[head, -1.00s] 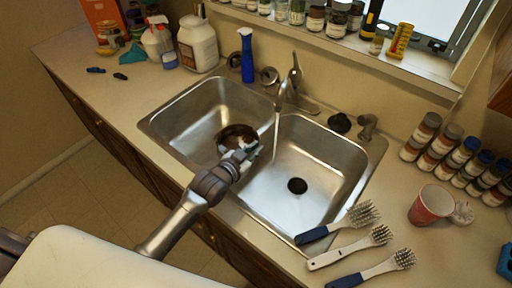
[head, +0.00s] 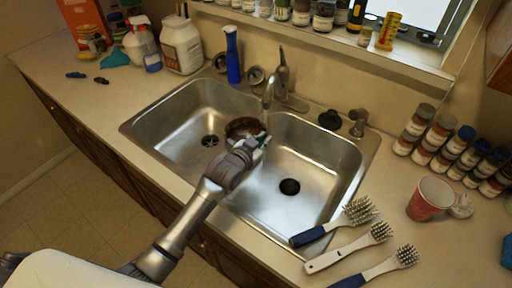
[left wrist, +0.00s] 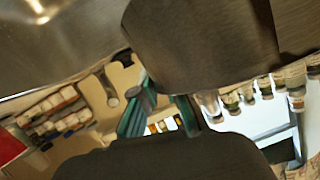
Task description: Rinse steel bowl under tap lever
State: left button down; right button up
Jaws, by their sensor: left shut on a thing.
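The steel bowl (head: 243,126) shows in the head view as a dark, shiny round shape over the sink divider, partly hidden by my left gripper (head: 262,141). My left gripper is shut on the bowl's right side. In the left wrist view the bowl's dull brown-grey wall (left wrist: 205,45) fills the top middle, beside the green fingers of the left gripper (left wrist: 158,108). The tap spout (head: 268,98) is just above and right of the bowl, with the tap lever (head: 283,57) upright behind it. I cannot make out a water stream now. My right gripper is not in view.
The double sink (head: 318,165) has two basins, both otherwise empty. Several brushes (head: 345,246) lie at its front right corner. A red cup (head: 430,199) and several spice jars (head: 440,140) stand at the right. A blue spray bottle (head: 233,55) stands behind the left basin.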

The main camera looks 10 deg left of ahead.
pick_arm(q)
jog(key=w+d+f+b, duration=0.2)
jog(key=w+d+b, duration=0.3)
jog(key=w, duration=0.2)
dwell(0.5)
jog(key=shift+a, duration=0.1)
dwell(0.4)
jog(key=shift+s+d, duration=0.3)
jog(key=shift+d, duration=0.2)
